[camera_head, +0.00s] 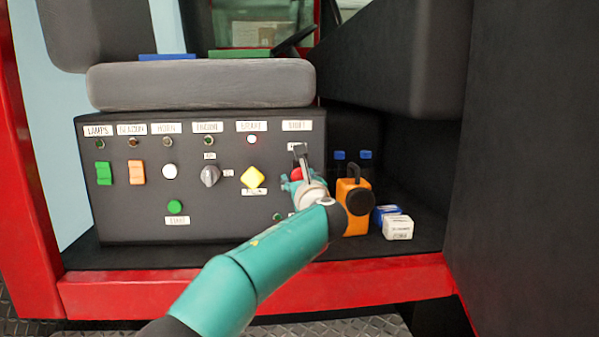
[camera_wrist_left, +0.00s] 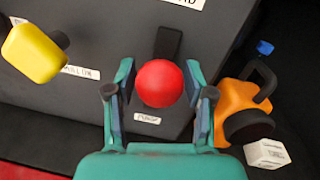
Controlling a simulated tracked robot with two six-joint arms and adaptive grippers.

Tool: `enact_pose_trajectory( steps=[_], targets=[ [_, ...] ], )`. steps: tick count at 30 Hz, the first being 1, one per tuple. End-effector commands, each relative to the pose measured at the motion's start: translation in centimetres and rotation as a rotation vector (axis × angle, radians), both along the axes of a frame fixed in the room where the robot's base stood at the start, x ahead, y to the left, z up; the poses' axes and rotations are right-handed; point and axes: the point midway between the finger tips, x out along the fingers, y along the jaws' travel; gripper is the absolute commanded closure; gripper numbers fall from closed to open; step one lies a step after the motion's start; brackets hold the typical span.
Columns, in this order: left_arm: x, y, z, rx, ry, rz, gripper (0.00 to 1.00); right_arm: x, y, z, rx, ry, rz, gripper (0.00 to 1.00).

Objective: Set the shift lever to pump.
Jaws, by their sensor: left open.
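The shift lever has a red ball knob (camera_head: 296,173) and sits on the right end of the dark control panel (camera_head: 140,222), under a white label (camera_head: 297,126). In the left wrist view the red knob (camera_wrist_left: 160,84) is between the fingers of my left gripper (camera_wrist_left: 159,72), with its dark stem (camera_wrist_left: 168,43) above it. The fingers are open, one on each side of the knob. In the head view my left gripper (camera_head: 303,186) partly covers the knob. A small label (camera_wrist_left: 147,119) lies below the knob. My right gripper is out of view.
A yellow knob (camera_head: 254,178) is left of the lever. A grey seat cushion (camera_head: 200,84) overhangs the panel.

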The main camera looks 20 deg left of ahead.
Motion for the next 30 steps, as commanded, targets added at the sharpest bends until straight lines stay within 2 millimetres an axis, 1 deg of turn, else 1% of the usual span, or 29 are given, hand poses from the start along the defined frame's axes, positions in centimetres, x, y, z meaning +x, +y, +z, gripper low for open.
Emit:
enact_pose_trajectory(
  steps=[3, 11, 14, 18, 21, 30],
  targets=[
    [0.42, 0.3, 0.04, 0.0, 0.0, -0.001, 0.47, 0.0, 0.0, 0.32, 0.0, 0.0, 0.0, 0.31],
    [0.47, 0.35, -0.04, -0.001, -0.001, -0.001, 0.47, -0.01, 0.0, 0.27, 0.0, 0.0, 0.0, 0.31],
    [0.46, 0.36, -0.04, -0.001, -0.001, -0.001, 0.62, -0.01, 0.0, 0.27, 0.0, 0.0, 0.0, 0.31],
    [0.45, 0.34, -0.03, -0.001, -0.001, -0.001, 0.85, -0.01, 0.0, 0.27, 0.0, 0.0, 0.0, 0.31],
    [0.45, 0.34, -0.02, -0.001, -0.001, -0.001, 1.0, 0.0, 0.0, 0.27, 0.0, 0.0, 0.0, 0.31],
    [0.46, 0.26, -0.1, -0.001, 0.001, -0.001, 1.0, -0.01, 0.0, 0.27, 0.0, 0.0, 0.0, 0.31]
  ],
)
